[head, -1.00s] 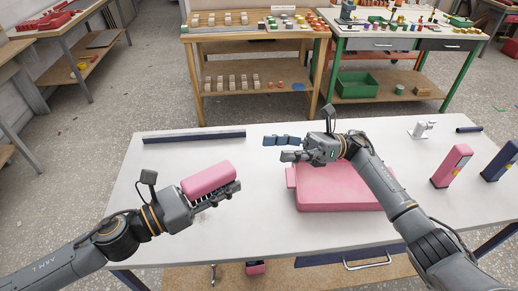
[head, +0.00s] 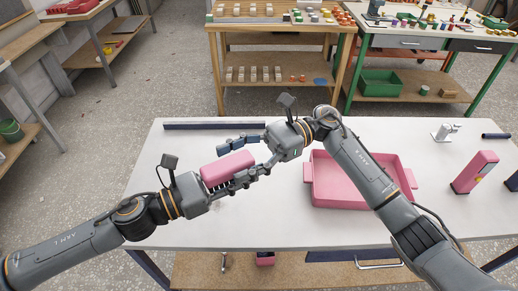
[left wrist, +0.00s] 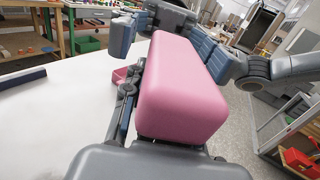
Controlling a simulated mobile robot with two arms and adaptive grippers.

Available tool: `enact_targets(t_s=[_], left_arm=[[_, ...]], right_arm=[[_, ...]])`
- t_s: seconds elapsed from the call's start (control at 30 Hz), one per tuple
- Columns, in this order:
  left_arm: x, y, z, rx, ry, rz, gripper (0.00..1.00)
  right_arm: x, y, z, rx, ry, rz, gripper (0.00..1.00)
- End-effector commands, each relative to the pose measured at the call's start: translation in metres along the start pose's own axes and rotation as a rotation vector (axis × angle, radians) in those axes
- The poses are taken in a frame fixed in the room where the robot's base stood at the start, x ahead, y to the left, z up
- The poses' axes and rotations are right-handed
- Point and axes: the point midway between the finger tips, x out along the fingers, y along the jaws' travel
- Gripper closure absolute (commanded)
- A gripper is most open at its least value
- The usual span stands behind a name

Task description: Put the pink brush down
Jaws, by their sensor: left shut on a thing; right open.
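The pink brush (head: 228,168) is a rounded pink block with bristles on its underside. My left gripper (head: 236,180) is shut on it and holds it above the white table (head: 180,222), left of the pink tray. In the left wrist view the brush (left wrist: 182,88) fills the middle. My right gripper (head: 250,153) is open, with its fingers pointing left. Its fingers are right beside the brush's right end; I cannot tell whether they touch it. In the left wrist view the right gripper's fingers show on both sides of the brush's far end.
An empty pink tray (head: 350,199) with side handles sits on the table, right of the brush. A dark bar (head: 214,125) lies along the back edge. A pink upright block (head: 474,172) and a white fitting (head: 446,131) stand at the right. The table's front left is clear.

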Motion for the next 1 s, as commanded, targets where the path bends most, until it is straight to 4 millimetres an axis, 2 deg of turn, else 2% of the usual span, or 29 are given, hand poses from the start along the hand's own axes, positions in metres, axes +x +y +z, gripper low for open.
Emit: enact_targets(t_s=[0.2,0.53,0.57,0.83,0.87,0.9,1.0], left_arm=[[0.000,0.000,0.000,0.000,0.000,0.000,1.00],[0.000,0.000,0.000,0.000,0.000,0.000,1.00],[0.000,0.000,0.000,0.000,0.000,0.000,1.00],[0.000,0.000,0.000,0.000,0.000,0.000,1.00],[0.000,0.000,0.000,0.000,0.000,0.000,1.00],[0.000,0.000,0.000,0.000,0.000,0.000,0.64],[0.000,0.000,0.000,0.000,0.000,0.000,0.46]], right_arm=[[0.021,0.000,0.000,0.001,0.000,0.000,0.36],[0.024,0.000,0.000,0.001,0.000,-0.001,0.36],[0.024,0.000,0.000,0.001,0.000,-0.001,0.40],[0.024,0.000,0.000,0.001,0.000,-0.001,0.95],[0.024,0.000,0.000,0.001,0.000,-0.001,0.96],[0.024,0.000,0.000,0.001,-0.001,-0.001,1.00],[0.024,0.000,0.000,0.001,-0.001,-0.001,1.00]])
